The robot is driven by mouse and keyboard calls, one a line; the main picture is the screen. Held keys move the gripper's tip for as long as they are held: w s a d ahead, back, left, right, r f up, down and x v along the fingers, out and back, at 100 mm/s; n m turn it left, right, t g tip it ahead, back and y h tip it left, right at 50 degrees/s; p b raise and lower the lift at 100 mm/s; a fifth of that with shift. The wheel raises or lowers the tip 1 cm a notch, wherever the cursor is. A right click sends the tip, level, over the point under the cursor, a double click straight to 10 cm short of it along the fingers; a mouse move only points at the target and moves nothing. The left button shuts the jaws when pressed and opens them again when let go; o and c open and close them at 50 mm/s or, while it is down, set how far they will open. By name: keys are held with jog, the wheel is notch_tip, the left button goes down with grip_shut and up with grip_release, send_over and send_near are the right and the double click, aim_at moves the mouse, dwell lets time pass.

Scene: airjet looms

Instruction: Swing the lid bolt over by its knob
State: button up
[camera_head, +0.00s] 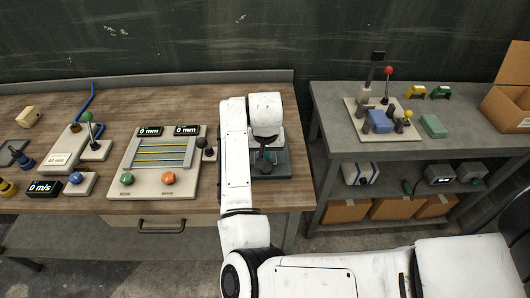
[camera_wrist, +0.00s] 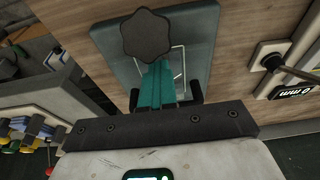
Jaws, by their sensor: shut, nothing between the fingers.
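The lid bolt's knob (camera_wrist: 147,36) is a dark, lobed star shape. It shows at the top of the wrist view, over a grey-teal base plate (camera_wrist: 108,42). My gripper (camera_wrist: 156,70) has teal fingers that are shut together and empty. Their tips lie right at the knob's near edge, and the knob covers their ends in the picture. I cannot tell whether they touch it. The bolt's shank is hidden. In the head view my arm covers much of the fixture, and its plate (camera_head: 281,165) shows at the right end of the wooden bench.
Left of my arm stands a panel (camera_head: 132,185) with two displays, green and orange knobs and a black-balled lever (camera_head: 201,143). A grey table (camera_head: 335,145) on the right holds a red-knobbed fixture (camera_head: 364,103) and a cardboard box (camera_head: 508,105). A gap separates bench and table.

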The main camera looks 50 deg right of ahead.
jog(key=shift+o, duration=0.5)
jog(key=shift+d+r+p, duration=0.15)
jog(key=shift+d+p, duration=0.15)
jog(key=shift+p, duration=0.2)
jog(key=o, duration=1)
notch_tip(320, 180, up, 4)
jog(key=p, duration=0.3)
jog(key=shift+d+f, duration=0.1)
jog(key=shift+f, duration=0.15)
jog(key=shift+w+r+p, duration=0.1)
jog(key=shift+r+p, duration=0.25)
jog(key=shift+p, duration=0.05)
jog(key=shift+r, duration=1.05)
jog(key=b+v, duration=0.1)
jog(key=v, duration=1)
jog(key=shift+f, duration=0.15)
